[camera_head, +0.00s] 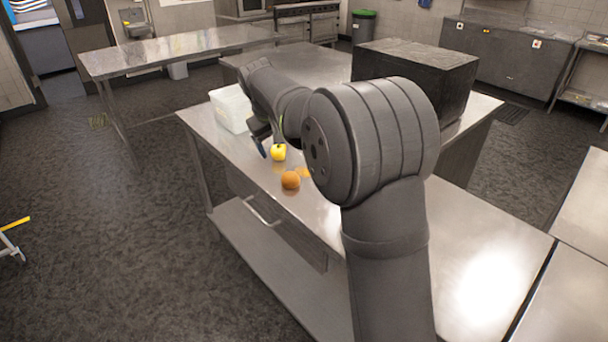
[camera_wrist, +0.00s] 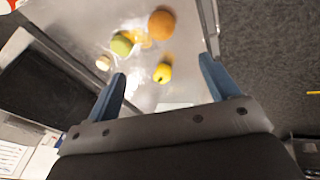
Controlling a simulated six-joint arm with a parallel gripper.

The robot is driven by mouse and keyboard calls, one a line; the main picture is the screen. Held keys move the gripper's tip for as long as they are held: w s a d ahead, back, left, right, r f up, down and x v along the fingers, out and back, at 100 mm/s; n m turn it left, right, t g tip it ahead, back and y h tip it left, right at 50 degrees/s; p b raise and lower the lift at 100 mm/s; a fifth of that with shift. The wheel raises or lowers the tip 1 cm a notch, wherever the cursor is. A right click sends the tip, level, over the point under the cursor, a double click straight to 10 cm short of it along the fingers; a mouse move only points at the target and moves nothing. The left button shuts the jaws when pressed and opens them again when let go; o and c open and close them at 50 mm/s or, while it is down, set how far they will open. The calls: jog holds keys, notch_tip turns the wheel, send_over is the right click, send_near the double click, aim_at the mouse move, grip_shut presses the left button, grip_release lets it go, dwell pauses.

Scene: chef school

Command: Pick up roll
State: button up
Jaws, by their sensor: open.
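A round, brownish-orange item (camera_head: 290,180) sits on the steel table near its front edge; it looks like the roll, though I cannot rule out an orange. It also shows at the top of the wrist view (camera_wrist: 161,24). My gripper (camera_wrist: 162,66) is open and empty above the table, with its blue fingers apart. In the wrist view, a yellow fruit (camera_wrist: 162,73) appears between the fingers, and the roll appears beyond them. In the head view, my arm hides most of the gripper; a blue finger shows beside the yellow fruit (camera_head: 278,152).
A green fruit (camera_wrist: 121,45) and a small pale item (camera_wrist: 103,62) lie near the roll. A white container (camera_head: 229,110) stands at the table's far left end. A large black box (camera_head: 425,75) stands behind my arm. The near right tabletop (camera_head: 480,250) is clear.

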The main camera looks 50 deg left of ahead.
jog(key=m, duration=1)
send_near(288, 176)
jog(key=x, duration=0.3)
jog(key=d+x, duration=0.1)
jog(key=x, duration=0.1)
jog(key=shift+w, duration=0.25)
jog(key=shift+s+a+x, duration=0.1)
jog(key=shift+a+x, duration=0.05)
jog(key=shift+x, duration=0.8)
jog(key=shift+s+a+x, duration=0.1)
jog(key=shift+a+x, duration=0.05)
jog(key=shift+x, duration=0.8)
jog(key=shift+s+a+x, duration=0.1)
jog(key=shift+a+x, duration=0.05)
jog(key=shift+x, duration=0.85)
jog(key=c, duration=1.1)
